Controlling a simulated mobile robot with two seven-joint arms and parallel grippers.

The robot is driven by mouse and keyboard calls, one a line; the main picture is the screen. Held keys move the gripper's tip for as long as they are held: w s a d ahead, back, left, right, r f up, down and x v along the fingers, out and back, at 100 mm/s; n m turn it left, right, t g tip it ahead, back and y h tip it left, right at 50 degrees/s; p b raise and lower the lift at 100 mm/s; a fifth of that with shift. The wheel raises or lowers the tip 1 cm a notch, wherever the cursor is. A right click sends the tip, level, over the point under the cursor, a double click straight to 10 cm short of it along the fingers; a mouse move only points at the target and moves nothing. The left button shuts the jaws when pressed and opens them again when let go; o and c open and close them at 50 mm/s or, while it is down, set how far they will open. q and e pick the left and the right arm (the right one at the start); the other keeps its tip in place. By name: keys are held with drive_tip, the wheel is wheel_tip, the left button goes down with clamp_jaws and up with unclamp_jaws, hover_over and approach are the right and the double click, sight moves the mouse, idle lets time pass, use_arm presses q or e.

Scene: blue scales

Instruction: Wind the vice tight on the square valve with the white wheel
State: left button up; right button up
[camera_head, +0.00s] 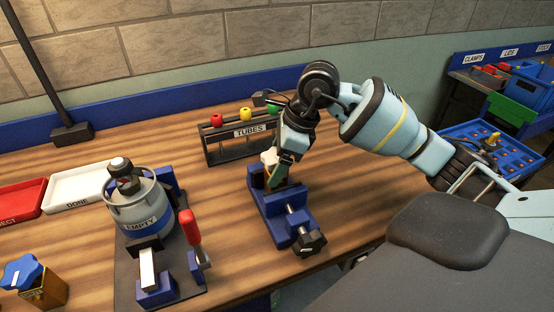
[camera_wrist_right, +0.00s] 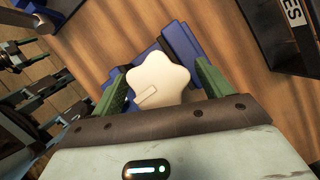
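The blue vice (camera_head: 288,222) stands on the bench, its black knob (camera_head: 309,243) toward the front. The white star-shaped wheel (camera_head: 268,157) of the valve shows above the vice jaws. The valve body below is mostly hidden, so I cannot tell how the jaws meet it. My right gripper (camera_head: 284,158) reaches down over the vice. In the right wrist view, its green fingers (camera_wrist_right: 160,85) stand apart on either side of the white wheel (camera_wrist_right: 158,77), with small gaps.
A tube rack (camera_head: 247,144) stands behind the vice. On the left are a pot marked EMPTY (camera_head: 140,222), a red-handled clamp (camera_head: 190,228), a yellow valve with blue wheel (camera_head: 40,288), and a white tray (camera_head: 78,188). Bare bench lies right of the vice.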

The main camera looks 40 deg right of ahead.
drive_tip(key=v, duration=0.7)
drive_tip(key=shift+r, duration=0.35)
drive_tip(key=shift+d, duration=0.15)
